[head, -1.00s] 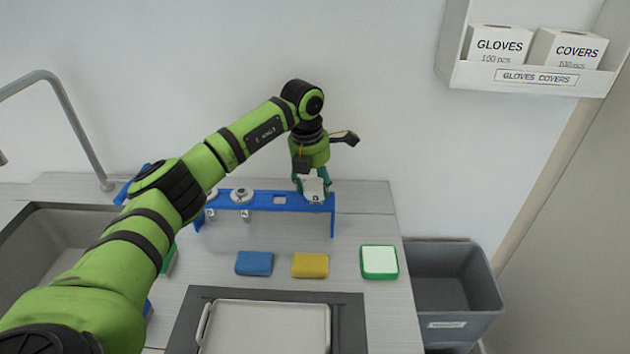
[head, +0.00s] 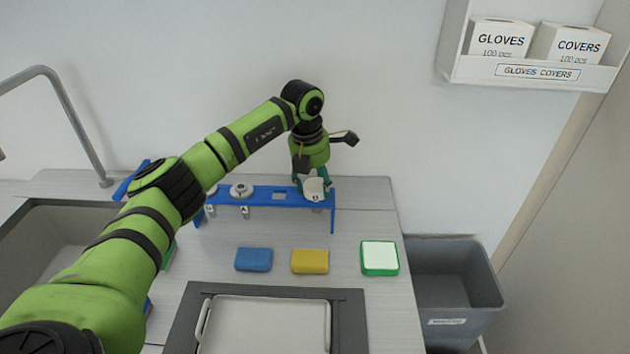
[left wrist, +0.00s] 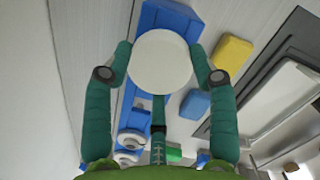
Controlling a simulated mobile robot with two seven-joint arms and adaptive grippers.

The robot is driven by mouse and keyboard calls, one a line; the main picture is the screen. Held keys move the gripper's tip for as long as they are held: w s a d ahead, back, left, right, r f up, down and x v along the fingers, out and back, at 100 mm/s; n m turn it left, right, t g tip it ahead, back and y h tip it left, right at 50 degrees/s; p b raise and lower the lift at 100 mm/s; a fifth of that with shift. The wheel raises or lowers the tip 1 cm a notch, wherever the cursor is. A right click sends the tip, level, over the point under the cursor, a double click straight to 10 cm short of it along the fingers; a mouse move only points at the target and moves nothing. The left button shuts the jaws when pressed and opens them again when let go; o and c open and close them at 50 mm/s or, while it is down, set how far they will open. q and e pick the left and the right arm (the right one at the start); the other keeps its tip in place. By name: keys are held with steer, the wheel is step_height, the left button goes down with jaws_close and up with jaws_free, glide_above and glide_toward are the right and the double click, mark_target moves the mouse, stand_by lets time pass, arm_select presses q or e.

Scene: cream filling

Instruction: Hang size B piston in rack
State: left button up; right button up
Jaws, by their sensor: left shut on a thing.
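My left gripper (head: 312,180) is over the right end of the blue rack (head: 262,197). It is shut on a white piston (head: 315,188). In the left wrist view the piston's round white top (left wrist: 160,62) sits between the two green fingers (left wrist: 160,72), above the rack (left wrist: 166,18). The piston's small marking is too small to read, and I cannot tell whether it is seated in the rack. Two other pistons hang in the rack, one in the middle (head: 241,190) and one further left (head: 211,191). An empty opening (head: 279,197) lies between the middle piston and my gripper. My right gripper is not in view.
A blue sponge (head: 254,260), a yellow sponge (head: 310,261) and a green-rimmed white box (head: 380,258) lie in front of the rack. A tray (head: 268,325) is nearer. A sink (head: 60,235) is left, a grey bin (head: 455,285) right.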

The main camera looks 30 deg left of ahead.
arm_select(q)
steer(key=shift+f, duration=0.1)
stand_by(0.5)
steer(key=o, duration=1.4)
steer(key=shift+o, duration=0.2)
steer(key=shift+f, duration=0.1)
steer(key=shift+r+p, duration=2.4)
steer(key=shift+r, duration=1.2)
steer(key=shift+f, duration=0.1)
